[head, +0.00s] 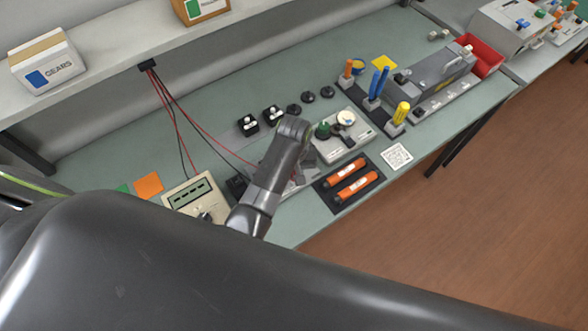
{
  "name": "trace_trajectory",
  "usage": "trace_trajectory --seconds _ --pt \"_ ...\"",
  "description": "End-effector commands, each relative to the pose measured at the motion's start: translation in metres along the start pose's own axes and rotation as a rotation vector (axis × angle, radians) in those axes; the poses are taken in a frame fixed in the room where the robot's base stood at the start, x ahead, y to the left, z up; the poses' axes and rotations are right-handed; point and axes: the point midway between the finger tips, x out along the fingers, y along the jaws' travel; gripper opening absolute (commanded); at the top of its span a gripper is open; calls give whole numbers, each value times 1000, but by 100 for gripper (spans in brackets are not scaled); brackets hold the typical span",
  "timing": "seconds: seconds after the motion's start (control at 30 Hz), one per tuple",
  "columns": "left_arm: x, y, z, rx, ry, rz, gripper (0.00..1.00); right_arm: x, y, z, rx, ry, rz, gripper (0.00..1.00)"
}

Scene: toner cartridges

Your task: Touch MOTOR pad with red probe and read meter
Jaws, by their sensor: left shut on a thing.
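My left gripper (306,158) reaches over the middle of the bench, seen from above behind its wrist. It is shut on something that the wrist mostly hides. A red lead runs from the shelf's underside to behind this gripper, so the held thing appears to be the red probe. Its tip is not visible. A grey plate (298,181) shows partly beneath the gripper. I cannot make out a MOTOR label. The beige meter (188,196) with a dark green display stands left of my wrist; its reading is too small to tell. My right gripper is not in view.
A black tray (329,197) with two orange cartridges lies right of the gripper. A pale board (352,148) with green and white round parts stands behind it. Upright tools and a grey machine (440,78) stand farther right. Leads hang across the left side.

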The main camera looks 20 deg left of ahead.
Motion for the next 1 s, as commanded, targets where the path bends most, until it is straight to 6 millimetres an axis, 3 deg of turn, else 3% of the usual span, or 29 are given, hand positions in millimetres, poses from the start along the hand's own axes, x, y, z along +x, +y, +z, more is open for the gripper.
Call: trace_trajectory --seconds 1.0 --pt "5 0 -1 0 0 0 0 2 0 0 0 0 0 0"
